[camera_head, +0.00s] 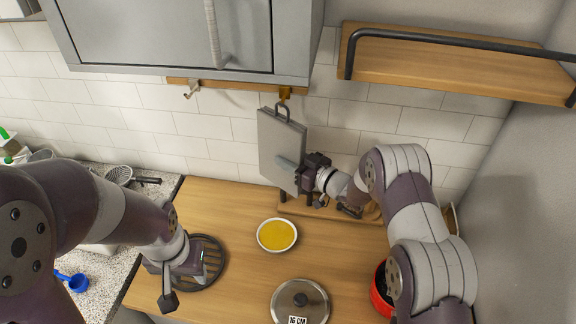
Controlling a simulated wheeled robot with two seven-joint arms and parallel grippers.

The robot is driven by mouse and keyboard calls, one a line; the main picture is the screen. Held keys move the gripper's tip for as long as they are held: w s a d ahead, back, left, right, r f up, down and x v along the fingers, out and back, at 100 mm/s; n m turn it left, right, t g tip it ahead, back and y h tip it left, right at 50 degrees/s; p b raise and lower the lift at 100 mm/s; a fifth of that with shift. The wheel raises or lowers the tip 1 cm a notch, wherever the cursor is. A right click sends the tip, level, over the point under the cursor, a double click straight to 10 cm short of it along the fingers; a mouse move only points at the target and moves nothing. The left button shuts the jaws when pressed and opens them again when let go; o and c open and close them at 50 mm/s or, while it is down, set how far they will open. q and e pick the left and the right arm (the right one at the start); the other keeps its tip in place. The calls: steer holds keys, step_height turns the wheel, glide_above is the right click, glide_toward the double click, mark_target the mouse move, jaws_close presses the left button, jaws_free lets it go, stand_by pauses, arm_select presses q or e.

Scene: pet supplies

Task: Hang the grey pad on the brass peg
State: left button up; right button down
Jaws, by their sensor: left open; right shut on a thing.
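The grey pad (279,142) is a flat upright slab with a dark loop (283,106) on its top edge. My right gripper (301,176) is shut on the pad's right side and holds it up in front of the tiled wall. The brass peg (285,93) sits on the wooden rail under the cabinet, right above the loop. The loop's top is close to the peg; I cannot tell whether they touch or whether the loop is around it. My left gripper (176,285) is open and empty at the lower left, over a black round grille.
A steel hook (192,88) is further left on the rail. The counter holds a black grille (212,262), a bowl of yellow contents (277,235), a lid (300,302) and a red pot (381,292). A wooden shelf (440,68) with a dark bar is at upper right.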

steer(key=shift+w+a+f, duration=0.1)
steer(key=shift+w+a, duration=0.25)
steer(key=shift+w, duration=0.3)
steer(key=shift+w+b, duration=0.4)
arm_select(q)
steer(key=f+b, duration=0.3)
steer(key=f, duration=0.1)
steer(key=shift+a, duration=0.3)
arm_select(e)
steer(key=w, duration=0.2)
steer(key=d+f, duration=0.1)
steer(key=shift+w, duration=0.4)
steer(key=shift+d, duration=0.1)
arm_select(q)
steer(key=shift+s, duration=0.1)
